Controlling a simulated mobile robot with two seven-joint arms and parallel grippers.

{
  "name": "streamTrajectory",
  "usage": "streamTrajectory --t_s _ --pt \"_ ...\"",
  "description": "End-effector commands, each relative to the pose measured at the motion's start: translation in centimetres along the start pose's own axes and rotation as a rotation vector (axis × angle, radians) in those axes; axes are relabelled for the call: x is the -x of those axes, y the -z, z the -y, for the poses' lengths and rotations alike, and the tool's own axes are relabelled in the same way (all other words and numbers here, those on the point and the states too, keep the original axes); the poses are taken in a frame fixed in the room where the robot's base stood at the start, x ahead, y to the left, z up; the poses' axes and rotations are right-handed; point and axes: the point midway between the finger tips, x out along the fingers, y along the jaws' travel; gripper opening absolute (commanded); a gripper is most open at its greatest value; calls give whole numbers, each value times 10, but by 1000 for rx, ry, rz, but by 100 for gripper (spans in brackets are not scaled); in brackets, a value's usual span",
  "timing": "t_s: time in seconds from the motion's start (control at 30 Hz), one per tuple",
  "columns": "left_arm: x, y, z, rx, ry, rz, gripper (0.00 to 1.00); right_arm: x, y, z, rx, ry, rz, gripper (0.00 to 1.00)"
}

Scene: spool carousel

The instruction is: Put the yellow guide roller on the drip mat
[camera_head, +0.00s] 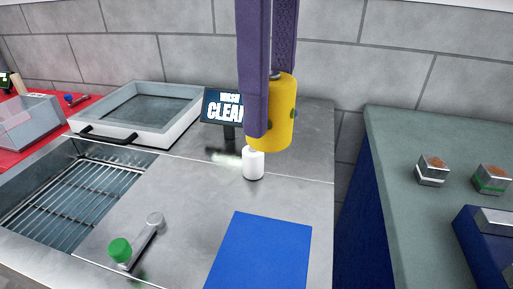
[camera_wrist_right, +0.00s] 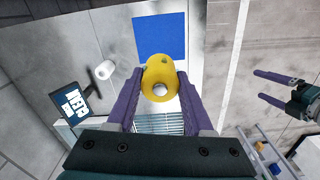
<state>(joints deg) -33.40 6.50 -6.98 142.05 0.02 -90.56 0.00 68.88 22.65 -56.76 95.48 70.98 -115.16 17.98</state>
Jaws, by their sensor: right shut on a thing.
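The yellow guide roller (camera_head: 275,118) is held upright in my right gripper (camera_head: 266,112), raised above the metal counter. One purple finger lies along its left side in the head view; the roller hides much of the other. In the right wrist view the roller (camera_wrist_right: 161,72) sits between both fingers of the gripper (camera_wrist_right: 160,97). The blue drip mat (camera_head: 260,252) lies flat and bare at the counter's front, below and apart from the roller. It also shows in the right wrist view (camera_wrist_right: 160,36). My left gripper (camera_wrist_right: 277,88) appears there at the right, fingers apart and empty.
A white cylinder (camera_head: 253,164) stands on the counter (camera_head: 185,195) behind the mat. A sign (camera_head: 224,106) and a grey tray (camera_head: 135,113) are farther back. A green-capped tool (camera_head: 135,240) lies left of the mat. A greenish bench (camera_head: 410,150) is at right.

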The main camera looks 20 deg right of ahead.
Motion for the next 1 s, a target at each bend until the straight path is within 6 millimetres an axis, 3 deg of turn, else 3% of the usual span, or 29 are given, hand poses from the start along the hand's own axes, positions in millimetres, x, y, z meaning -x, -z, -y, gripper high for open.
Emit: streamTrajectory --t_s 0.23,0.5,1.0 --pt "-20 -5 2 -3 7 -5 100 -63 -1 1 -1 5 5 0" --pt "-25 -7 3 -8 11 -5 100 -133 -1 0 -1 1 4 0" --pt "-34 -10 2 -6 9 -4 100 -195 0 0 0 0 1 0"
